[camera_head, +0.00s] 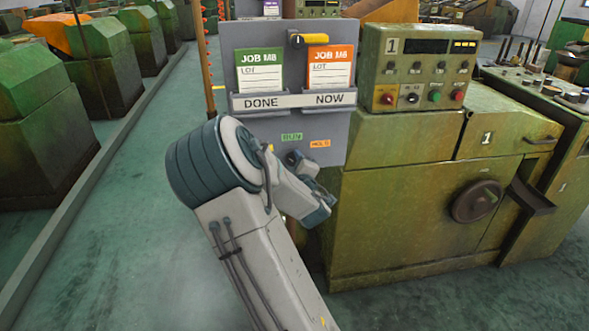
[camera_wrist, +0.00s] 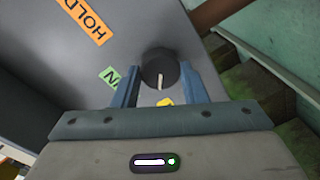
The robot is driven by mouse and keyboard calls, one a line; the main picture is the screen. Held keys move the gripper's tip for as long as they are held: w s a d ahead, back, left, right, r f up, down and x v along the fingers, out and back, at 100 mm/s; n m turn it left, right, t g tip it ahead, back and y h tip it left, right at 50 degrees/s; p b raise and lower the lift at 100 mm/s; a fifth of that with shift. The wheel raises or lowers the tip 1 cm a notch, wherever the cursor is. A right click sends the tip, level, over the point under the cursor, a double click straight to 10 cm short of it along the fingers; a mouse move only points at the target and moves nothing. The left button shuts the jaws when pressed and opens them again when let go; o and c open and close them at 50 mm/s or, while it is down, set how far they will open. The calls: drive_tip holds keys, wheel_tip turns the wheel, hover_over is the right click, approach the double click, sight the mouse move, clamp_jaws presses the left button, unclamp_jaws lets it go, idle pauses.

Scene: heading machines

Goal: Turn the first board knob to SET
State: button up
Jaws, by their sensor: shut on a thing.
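The board knob (camera_wrist: 157,66) is round and dark, with a pale pointer line, seen in the wrist view. My gripper (camera_wrist: 158,88) is shut on it, one blue-grey finger on each side. The pointer line aims down the picture, towards a yellow label (camera_wrist: 165,101) mostly hidden by my gripper. A green label (camera_wrist: 109,76), partly hidden, and an orange HOLD label (camera_wrist: 86,21) lie to the upper left. In the head view the grey board (camera_head: 262,118) carries the green RUN label (camera_head: 292,137) and orange HOLD label (camera_head: 320,143) just above my gripper.
Above the labels is a card rack (camera_head: 293,100) marked DONE and NOW, with a green card (camera_head: 260,71) and an orange card (camera_head: 330,67). A green machine (camera_head: 410,215) with a control box (camera_head: 418,68) stands close on the right. Open floor (camera_head: 120,235) lies left.

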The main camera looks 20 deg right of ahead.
drive_tip(key=shift+n+b, duration=0.35)
drive_tip(key=shift+n, duration=0.35)
drive_tip(key=o, duration=1)
